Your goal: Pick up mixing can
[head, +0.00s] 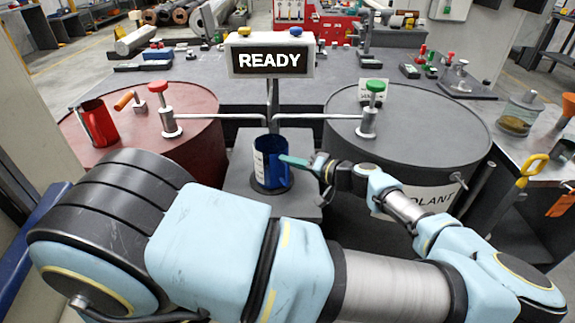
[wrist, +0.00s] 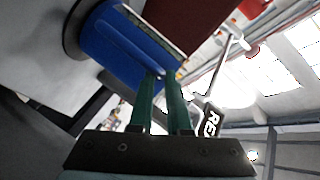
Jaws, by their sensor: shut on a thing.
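The blue mixing can (head: 272,162) stands upright on a dark round base on the grey pedestal (head: 240,180) between the two barrels, under the pump spouts. My gripper (head: 284,160) reaches it from the right, its green fingers at the can's right side. In the wrist view the can (wrist: 110,48) fills the upper left, and my gripper (wrist: 165,76) has its fingers close together at the can's side. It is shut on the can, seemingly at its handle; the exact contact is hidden.
A red barrel (head: 190,105) with a red-knobbed pump and red can (head: 98,123) stands left. A dark barrel (head: 430,125) with a green-knobbed pump (head: 370,110) stands right. A READY sign (head: 270,59) rises behind the can. Spouts (head: 300,116) pass just above it.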

